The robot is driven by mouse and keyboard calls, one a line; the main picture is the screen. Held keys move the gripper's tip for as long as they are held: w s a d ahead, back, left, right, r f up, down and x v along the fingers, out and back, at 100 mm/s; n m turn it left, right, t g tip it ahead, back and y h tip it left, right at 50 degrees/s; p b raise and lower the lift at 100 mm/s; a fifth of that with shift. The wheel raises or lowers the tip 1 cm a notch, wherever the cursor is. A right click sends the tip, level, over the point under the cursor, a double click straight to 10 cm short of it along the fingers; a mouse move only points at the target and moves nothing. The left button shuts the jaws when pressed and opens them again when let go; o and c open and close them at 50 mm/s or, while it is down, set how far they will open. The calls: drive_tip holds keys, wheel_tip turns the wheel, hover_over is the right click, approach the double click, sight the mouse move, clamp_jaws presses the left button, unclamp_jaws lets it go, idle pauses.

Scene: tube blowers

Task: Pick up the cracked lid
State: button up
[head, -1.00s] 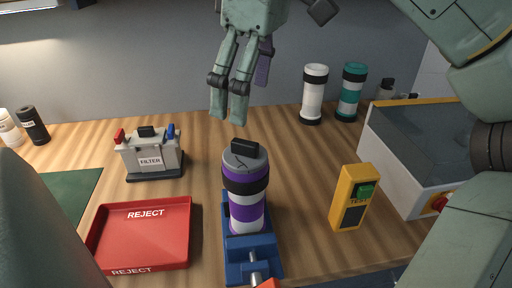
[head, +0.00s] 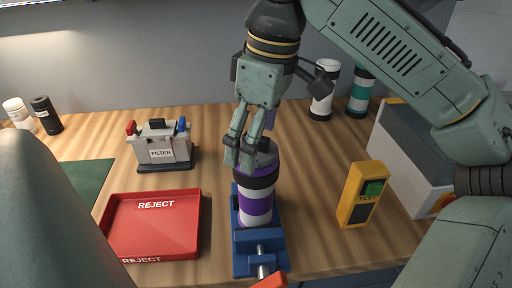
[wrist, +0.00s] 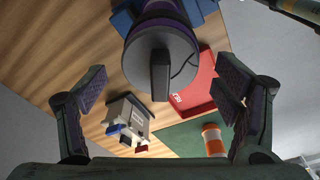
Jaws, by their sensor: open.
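The cracked lid (wrist: 185,62) is a grey disc with a dark raised bar handle and a dark curved crack line. It sits on top of the purple-and-white tube (head: 256,207), which stands upright in a blue vise (head: 258,248). My gripper (head: 240,158) is just over the lid in the head view and hides part of it. In the wrist view my gripper (wrist: 162,95) is open, with one finger to each side of the lid and handle.
A red reject tray (head: 197,233) lies left of the vise, with a grey filter box (head: 162,146) behind it. A yellow tester (head: 361,195) stands to the right, near a grey bin (head: 437,189). Two capped tubes, white (head: 323,92) and teal (head: 360,92), stand at the back.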

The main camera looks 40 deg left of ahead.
drive_tip(key=shift+c, duration=0.5)
drive_tip(key=c, duration=1.1)
drive_tip(key=shift+r, duration=0.15)
